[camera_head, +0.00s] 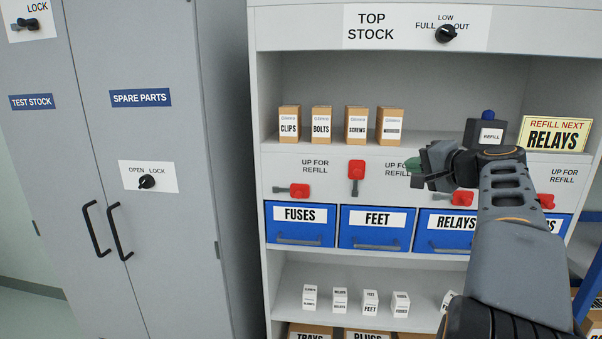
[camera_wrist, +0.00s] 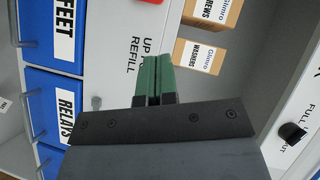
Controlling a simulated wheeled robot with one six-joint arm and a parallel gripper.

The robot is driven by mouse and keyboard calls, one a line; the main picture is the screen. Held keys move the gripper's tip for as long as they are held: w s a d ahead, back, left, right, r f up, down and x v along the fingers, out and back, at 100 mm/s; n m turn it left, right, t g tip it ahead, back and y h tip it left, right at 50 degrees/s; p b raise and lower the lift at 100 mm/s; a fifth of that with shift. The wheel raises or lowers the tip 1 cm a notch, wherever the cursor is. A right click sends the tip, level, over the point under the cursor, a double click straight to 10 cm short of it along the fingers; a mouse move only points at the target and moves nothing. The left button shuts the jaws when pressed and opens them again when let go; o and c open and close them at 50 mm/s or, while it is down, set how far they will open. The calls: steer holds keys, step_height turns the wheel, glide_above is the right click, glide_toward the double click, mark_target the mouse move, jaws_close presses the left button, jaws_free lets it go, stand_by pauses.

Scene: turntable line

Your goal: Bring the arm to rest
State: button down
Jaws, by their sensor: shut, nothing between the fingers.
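My gripper (camera_head: 417,172) is in front of the shelf unit at the height of the refill flags, with my arm reaching in from the lower right. In the wrist view its green fingers (camera_wrist: 153,78) are together with nothing between them. It hides part of the "UP FOR REFILL" panel and a red flag or its label behind it. Whether the fingertips touch the panel I cannot tell; they seem to stand apart from it.
The shelf unit (camera_head: 257,190) holds small brown boxes (camera_head: 357,126), blue bins (camera_head: 299,223), red flags (camera_head: 356,170), a refill box (camera_head: 485,134) and a yellow RELAYS sign (camera_head: 555,134). Grey cabinets (camera_head: 150,60) stand at left.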

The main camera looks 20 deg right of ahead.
steer(key=s+a+f+g+h, duration=0.1)
steer(key=a+f+g, duration=0.15)
steer(key=f, duration=0.55)
steer(key=s+a+f+g, duration=0.15)
steer(key=f+g, duration=0.25)
steer(key=f, duration=0.4)
steer(key=s+a+f+n+g, duration=0.1)
steer(key=s+a+f+n, duration=0.3)
steer(key=a, duration=0.3)
steer(key=s+a+f+n+g+h, duration=0.1)
steer(key=s+a+f+n, duration=0.3)
steer(key=a, duration=0.4)
steer(key=s+a+f+n+g+p, duration=0.1)
steer(key=s+a+f+n+g, duration=0.2)
steer(key=a+f, duration=0.3)
steer(key=shift+s+a+n, duration=0.85)
steer(key=shift+a+n, duration=0.05)
